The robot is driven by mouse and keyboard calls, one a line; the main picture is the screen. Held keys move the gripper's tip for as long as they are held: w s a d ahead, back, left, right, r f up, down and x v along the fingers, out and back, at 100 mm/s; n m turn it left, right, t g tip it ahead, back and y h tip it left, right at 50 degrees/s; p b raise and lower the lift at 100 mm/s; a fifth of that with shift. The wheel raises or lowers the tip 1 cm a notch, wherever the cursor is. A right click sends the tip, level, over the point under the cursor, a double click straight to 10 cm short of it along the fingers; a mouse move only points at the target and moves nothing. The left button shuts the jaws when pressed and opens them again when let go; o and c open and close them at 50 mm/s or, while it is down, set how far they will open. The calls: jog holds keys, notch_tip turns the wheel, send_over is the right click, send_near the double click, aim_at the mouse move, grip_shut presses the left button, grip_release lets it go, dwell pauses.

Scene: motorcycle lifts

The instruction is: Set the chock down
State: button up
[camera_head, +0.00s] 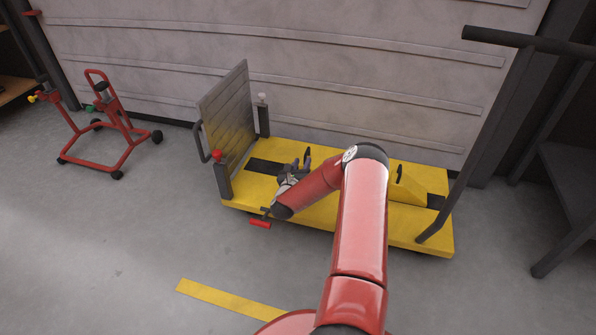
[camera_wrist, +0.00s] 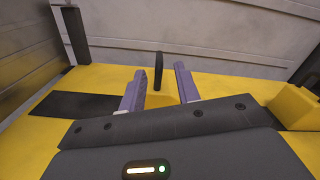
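A yellow chock (camera_wrist: 163,96) with an upright black handle (camera_wrist: 158,70) is between the two purple-grey fingers of my gripper (camera_wrist: 160,84). Its body fills the gap, and the fingers look closed on its sides. In the head view, my gripper (camera_head: 293,172) is low over the left part of the yellow lift platform (camera_head: 330,213), near the dark strip. Only the black handle tip (camera_head: 307,157) shows clearly there; my gripper and arm hide the chock's body. I cannot tell whether its underside touches the platform.
A second yellow wedge (camera_head: 418,181) with a black handle sits on the platform's right part. A grey upright plate (camera_head: 229,115) stands at the left end. A dark bar (camera_head: 478,150) rises at the right. A red wheeled stand (camera_head: 108,130) is on the floor at left.

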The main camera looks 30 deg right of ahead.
jog(key=v, duration=0.5)
jog(key=w+a+r+n+t+y, duration=0.4)
jog(key=w+a+r+n+y, duration=0.3)
jog(key=a+r+n, duration=0.5)
jog(key=s+a+r+n+g+y, duration=0.4)
jog(key=a+r+n, duration=0.45)
jog(key=n, duration=0.45)
jog(key=s+a+r+n+g+y, duration=0.2)
jog(key=s+a+r+n, duration=0.3)
jog(key=s+r+n, duration=0.6)
jog(key=s+a+n+g, duration=0.2)
jog(key=s+n+g, duration=0.2)
jog(key=s, duration=2.1)
jog(key=shift+s+a+r+n+y, duration=0.2)
jog(key=shift+s+r+n+y, duration=0.1)
jog(key=shift+n, duration=0.7)
